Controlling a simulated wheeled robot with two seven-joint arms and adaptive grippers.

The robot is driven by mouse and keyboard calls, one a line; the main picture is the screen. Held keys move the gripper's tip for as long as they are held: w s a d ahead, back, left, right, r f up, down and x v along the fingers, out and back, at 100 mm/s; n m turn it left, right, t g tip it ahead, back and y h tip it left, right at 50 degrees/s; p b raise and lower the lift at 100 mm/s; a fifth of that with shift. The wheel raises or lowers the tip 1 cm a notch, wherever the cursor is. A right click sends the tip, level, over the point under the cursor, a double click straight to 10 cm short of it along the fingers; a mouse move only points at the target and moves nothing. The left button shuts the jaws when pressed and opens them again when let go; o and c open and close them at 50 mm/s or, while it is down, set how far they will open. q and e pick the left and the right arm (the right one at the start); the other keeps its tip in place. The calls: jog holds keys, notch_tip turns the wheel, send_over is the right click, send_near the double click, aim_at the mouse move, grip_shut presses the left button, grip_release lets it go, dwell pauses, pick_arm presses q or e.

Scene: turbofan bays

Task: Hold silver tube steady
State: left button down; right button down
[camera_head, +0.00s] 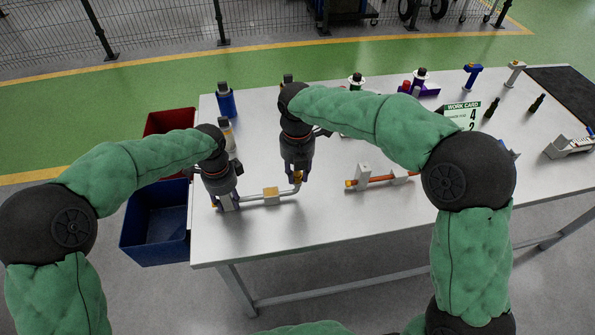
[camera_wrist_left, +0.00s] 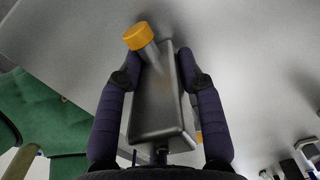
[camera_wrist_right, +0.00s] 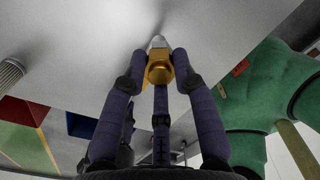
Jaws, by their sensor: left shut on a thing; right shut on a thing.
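The silver tube (camera_head: 285,195) lies along the table's front left, with a bend and an orange nut (camera_head: 298,175) at its right end. A grey block (camera_wrist_left: 158,110) sits around its left part, and its left orange cap (camera_wrist_left: 137,36) sticks out beyond the block. My left gripper (camera_head: 227,200) is shut on this grey block, one finger on each side. My right gripper (camera_head: 297,178) points down at the bent end. It is shut on the orange nut, which also shows between its fingertips in the right wrist view (camera_wrist_right: 159,70).
A tan block (camera_head: 271,195) is at the tube's middle. A blue bottle (camera_head: 226,100) stands behind. Blue (camera_head: 157,222) and red (camera_head: 168,122) bins are beside the table's left edge. The front right tabletop is clear.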

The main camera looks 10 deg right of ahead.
jog(key=shift+m, duration=0.3)
